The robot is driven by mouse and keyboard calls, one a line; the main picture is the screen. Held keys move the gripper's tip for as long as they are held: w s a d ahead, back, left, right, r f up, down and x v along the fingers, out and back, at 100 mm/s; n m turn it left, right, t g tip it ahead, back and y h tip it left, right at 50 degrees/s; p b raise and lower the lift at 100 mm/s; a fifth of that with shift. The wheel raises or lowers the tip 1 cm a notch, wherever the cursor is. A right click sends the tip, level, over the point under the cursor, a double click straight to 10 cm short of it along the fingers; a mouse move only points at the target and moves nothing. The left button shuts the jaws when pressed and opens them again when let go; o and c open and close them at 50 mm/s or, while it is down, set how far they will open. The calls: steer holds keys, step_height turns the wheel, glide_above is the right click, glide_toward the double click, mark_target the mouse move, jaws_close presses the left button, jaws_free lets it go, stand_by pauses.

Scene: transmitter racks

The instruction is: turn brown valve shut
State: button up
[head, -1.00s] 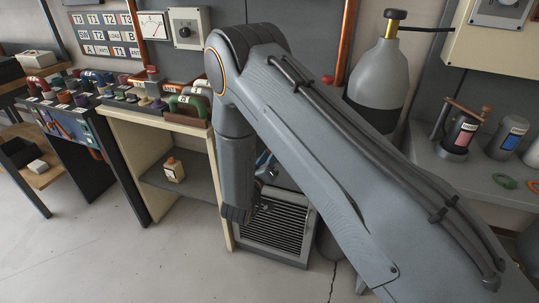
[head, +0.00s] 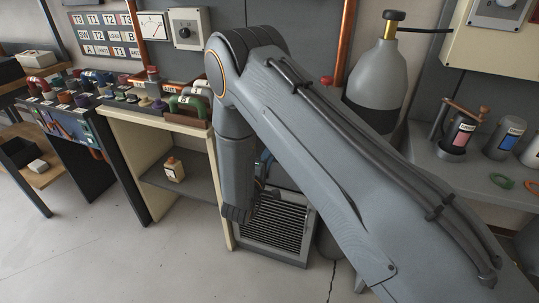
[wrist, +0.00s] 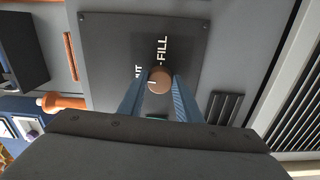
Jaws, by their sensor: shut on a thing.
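The brown valve (wrist: 159,80) is a round knob with a pale pointer line, on a dark plate (wrist: 110,45) with white lettering that includes "FILL". It shows in the wrist view, near the middle. My gripper (wrist: 160,90) has its two blue fingers on either side of the knob, shut on it. The lettering left of the knob is partly covered. In the head view my own arm hides the valve and most of the gripper.
A grey slatted unit (head: 272,232) stands on the floor beside my wrist. A grey gas cylinder (head: 378,75) stands to the right. The front left floor is clear.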

steer(key=shift+a+n, duration=0.1)
steer(key=shift+n, duration=0.4)
steer(key=o, duration=1)
steer(key=shift+o, duration=0.2)
steer(key=b+v, duration=0.1)
steer(key=v, duration=0.6)
steer(key=shift+s, duration=0.35)
steer(key=shift+a, duration=0.1)
